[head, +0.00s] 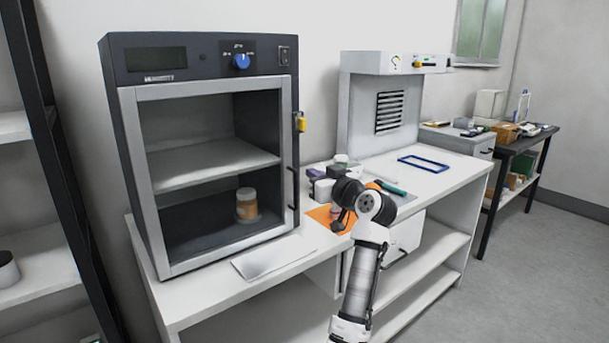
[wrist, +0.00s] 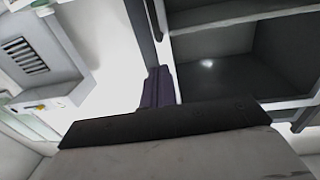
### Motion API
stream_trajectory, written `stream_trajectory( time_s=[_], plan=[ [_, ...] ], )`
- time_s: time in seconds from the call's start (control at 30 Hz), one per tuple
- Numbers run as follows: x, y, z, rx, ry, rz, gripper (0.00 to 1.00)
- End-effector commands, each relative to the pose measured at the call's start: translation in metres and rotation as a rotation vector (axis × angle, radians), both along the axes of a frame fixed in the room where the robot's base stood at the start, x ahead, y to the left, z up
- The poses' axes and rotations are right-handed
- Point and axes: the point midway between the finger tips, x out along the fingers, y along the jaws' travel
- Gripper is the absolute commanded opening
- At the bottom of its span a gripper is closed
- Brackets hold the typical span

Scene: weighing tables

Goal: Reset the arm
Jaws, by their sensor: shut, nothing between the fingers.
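My arm (head: 362,275) rises from the lower edge of the head view and bends at a black joint over the white bench. Its far end is folded in front of the bench items, so the fingertips are hard to make out there. In the wrist view, my gripper (wrist: 157,88) shows as two dark fingers close together, with nothing seen between them. The wrist view is turned over, with the cabinet's interior (wrist: 215,68) at upper right.
A dark cabinet (head: 118,75) stands on the white bench (head: 205,302), with an orange-labelled jar (head: 247,205) inside. An orange mat (head: 322,216), small boxes and a blue frame (head: 424,163) lie to its right. A shelf rack (head: 45,130) stands left; floor at right is clear.

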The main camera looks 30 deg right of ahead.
Motion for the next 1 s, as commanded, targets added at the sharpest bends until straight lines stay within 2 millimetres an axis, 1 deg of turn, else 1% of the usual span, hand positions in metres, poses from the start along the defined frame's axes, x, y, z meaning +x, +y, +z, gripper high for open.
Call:
stream_trajectory(
  time_s=[0.03, 0.1, 0.2, 0.3, 0.53, 0.57, 0.63, 0.67, 0.77, 0.8, 0.87, 0.9, 0.97, 1.0],
  plan=[
    [-0.011, -0.002, -0.002, -0.001, -0.003, -0.004, 0.00],
    [-0.023, -0.004, -0.002, 0.000, -0.003, -0.004, 0.00],
    [-0.034, -0.004, -0.001, -0.001, -0.002, -0.003, 0.00],
    [-0.041, -0.005, 0.000, 0.000, -0.001, -0.003, 0.00],
    [-0.043, -0.005, 0.000, 0.001, 0.000, -0.002, 0.00],
    [-0.041, -0.002, -0.001, 0.002, 0.003, -0.001, 0.00],
    [-0.033, 0.009, -0.008, 0.004, 0.013, 0.003, 0.00],
    [-0.027, 0.017, -0.012, 0.004, 0.020, 0.003, 0.00],
    [-0.002, 0.061, -0.035, 0.009, 0.055, 0.007, 0.00],
    [0.010, 0.086, -0.047, 0.009, 0.072, 0.008, 0.00],
    [0.025, 0.127, -0.063, 0.009, 0.095, 0.008, 0.00],
    [0.032, 0.155, -0.074, 0.007, 0.107, 0.006, 0.00],
    [0.039, 0.199, -0.089, 0.004, 0.121, 0.004, 0.00],
    [0.041, 0.228, -0.098, 0.001, 0.127, 0.003, 0.00]
  ],
)
